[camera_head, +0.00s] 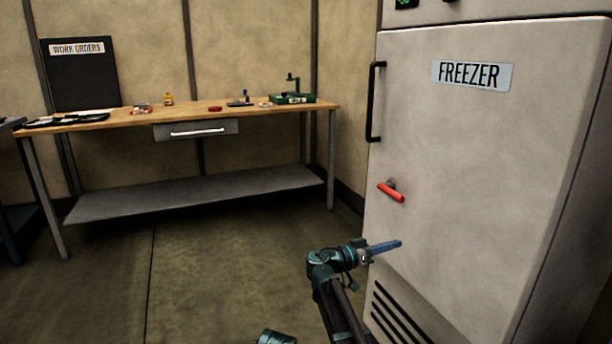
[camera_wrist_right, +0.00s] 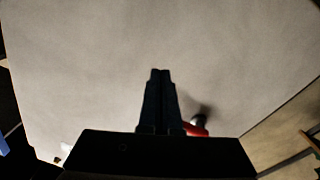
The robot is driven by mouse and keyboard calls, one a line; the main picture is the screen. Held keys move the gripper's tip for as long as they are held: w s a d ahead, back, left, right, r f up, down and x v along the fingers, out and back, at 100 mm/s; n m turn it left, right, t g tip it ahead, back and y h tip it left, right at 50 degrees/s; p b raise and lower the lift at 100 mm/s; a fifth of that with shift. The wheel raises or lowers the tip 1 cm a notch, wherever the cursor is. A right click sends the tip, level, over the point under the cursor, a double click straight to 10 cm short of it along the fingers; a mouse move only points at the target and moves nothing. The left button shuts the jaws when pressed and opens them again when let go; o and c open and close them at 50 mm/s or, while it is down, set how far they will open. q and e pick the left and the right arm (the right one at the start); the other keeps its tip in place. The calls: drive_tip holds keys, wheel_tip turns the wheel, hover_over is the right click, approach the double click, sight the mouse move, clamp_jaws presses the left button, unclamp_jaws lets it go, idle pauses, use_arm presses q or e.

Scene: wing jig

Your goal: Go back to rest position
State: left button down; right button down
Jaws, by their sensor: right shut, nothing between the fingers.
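My right gripper (camera_head: 386,247) is in front of the freezer door, below and close to the red handle (camera_head: 391,192). Its fingers are shut with nothing between them. In the right wrist view the two fingers (camera_wrist_right: 160,75) lie together against the pale door surface. The red handle also shows there (camera_wrist_right: 197,128), partly hidden behind the gripper body. My left gripper is not clearly in view; only a small teal part of my own body shows at the bottom edge of the head view.
The freezer (camera_head: 470,150) fills the right side, its door closed, with a black vertical handle (camera_head: 375,102). A wooden workbench (camera_head: 190,117) with small items stands along the back wall. A board marked work orders (camera_head: 82,80) stands on it. The floor (camera_head: 200,270) between is clear.

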drive_tip(key=s+a+f+n+g+y, duration=0.2)
drive_tip(key=s+f+n+g+y, duration=0.35)
drive_tip(key=s+f+y, duration=1.05)
drive_tip(key=s+a+f+n+p, duration=0.35)
drive_tip(key=s+a+n, duration=0.55)
drive_tip(key=s+a, duration=0.85)
wheel_tip(320, 180, up, 38)
drive_tip(key=w+a+p, duration=0.1)
drive_tip(key=w+p, duration=0.1)
drive_tip(key=p, duration=3.6)
drive_tip(key=shift+a, duration=0.3)
drive_tip(key=shift+m, duration=0.25)
